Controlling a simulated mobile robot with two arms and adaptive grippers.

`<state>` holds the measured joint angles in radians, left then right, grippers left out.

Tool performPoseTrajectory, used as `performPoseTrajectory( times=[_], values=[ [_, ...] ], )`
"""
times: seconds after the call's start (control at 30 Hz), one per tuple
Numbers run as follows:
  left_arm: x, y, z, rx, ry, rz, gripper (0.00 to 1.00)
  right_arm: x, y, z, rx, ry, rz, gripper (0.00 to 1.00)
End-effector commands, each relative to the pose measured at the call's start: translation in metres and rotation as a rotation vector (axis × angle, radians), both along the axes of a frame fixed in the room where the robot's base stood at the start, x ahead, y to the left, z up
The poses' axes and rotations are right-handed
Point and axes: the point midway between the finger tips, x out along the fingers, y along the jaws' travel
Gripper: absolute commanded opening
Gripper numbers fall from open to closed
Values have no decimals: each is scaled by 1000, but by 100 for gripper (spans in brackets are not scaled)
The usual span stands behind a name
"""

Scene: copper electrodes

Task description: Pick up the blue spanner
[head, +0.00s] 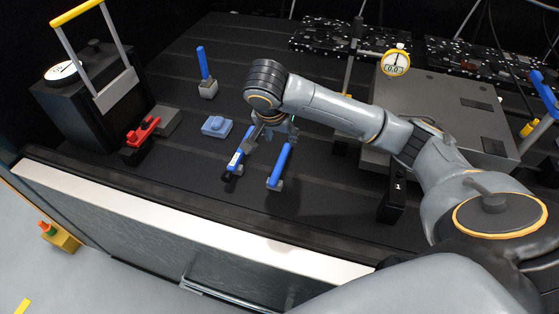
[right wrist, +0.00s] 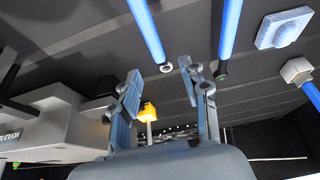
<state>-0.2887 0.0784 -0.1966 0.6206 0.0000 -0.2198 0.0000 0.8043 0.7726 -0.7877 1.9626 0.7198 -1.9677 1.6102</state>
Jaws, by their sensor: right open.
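Two long blue-handled tools lie side by side on the dark table near its front edge. The right one (head: 279,168) has a small ring at its far end, seen in the right wrist view (right wrist: 148,30). The left one (head: 238,150) has a white label and a dark far end; it also shows in the wrist view (right wrist: 228,30). I cannot tell for sure which is the spanner. My right gripper (head: 270,134) is open and empty over their far ends. In the wrist view its fingers (right wrist: 160,74) stand apart, with the ring end between them in the picture.
A blue block (head: 216,126) and an upright blue handle on a grey block (head: 207,85) are to the left. A red part (head: 143,131) lies farther left. A grey plate (head: 440,100) with a dial gauge (head: 396,63) stands right.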

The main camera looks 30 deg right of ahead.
Motion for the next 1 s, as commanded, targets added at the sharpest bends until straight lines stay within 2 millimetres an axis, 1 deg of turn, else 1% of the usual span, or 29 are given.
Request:
performPoseTrajectory(
  times=[0.03,0.1,0.2,0.27,0.37,0.43,0.5,0.57,0.63,0.73,0.9,1.0],
  values=[
    [-17,1,0,2,25,-1,40,2,-5,-8,-3,2,-5,45],
    [-33,3,1,5,48,-2,40,5,-9,-18,-3,1,-2,45],
    [-42,3,2,6,59,-3,40,9,-12,-29,-2,-1,-1,45],
    [-38,3,2,5,53,-4,40,10,-13,-33,-2,-1,0,45],
    [-21,1,4,3,29,-5,40,11,-15,-38,-3,-1,0,45],
    [-6,0,9,0,6,-5,40,12,-19,-43,-3,-1,-1,45],
    [5,-1,14,-2,-11,-5,40,13,-26,-52,-5,1,-3,45],
    [9,-1,18,-2,-16,-5,40,15,-30,-60,-5,1,-2,45],
    [8,-1,18,-2,-15,-5,40,18,-32,-71,-3,-1,0,45],
    [1,0,18,0,-4,-5,40,20,-34,-80,-2,-2,0,45],
    [-14,1,17,1,17,-5,40,21,-35,-83,0,-4,1,45],
    [-17,1,16,2,23,-5,40,21,-35,-83,-1,-3,1,45]
  ],
)
